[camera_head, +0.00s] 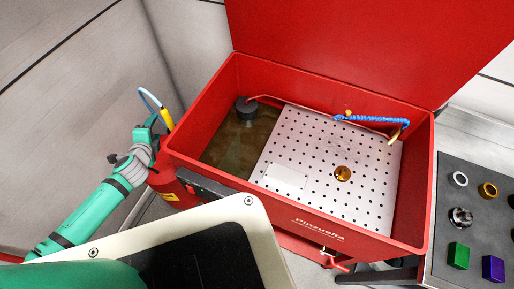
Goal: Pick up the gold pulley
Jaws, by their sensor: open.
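A small round gold part, which looks like the gold pulley (343,173), lies on the perforated light-grey plate (311,197) inside the open red tub. A second gold ring-shaped part (488,190) lies on the dark tray at the right, so I cannot tell for sure which one is the pulley. My teal arm reaches up from the lower left to a grey wrist beside the tub's left side, outside it and well apart from both gold parts. I cannot make out any gripper fingers.
The red tub (193,171) has murky liquid at its left, a dark round cap (247,108), a raised lid (350,45) and a blue hose (371,120). The dark tray (447,219) holds a silver ring (460,179), a green block (459,256) and a purple block (493,268).

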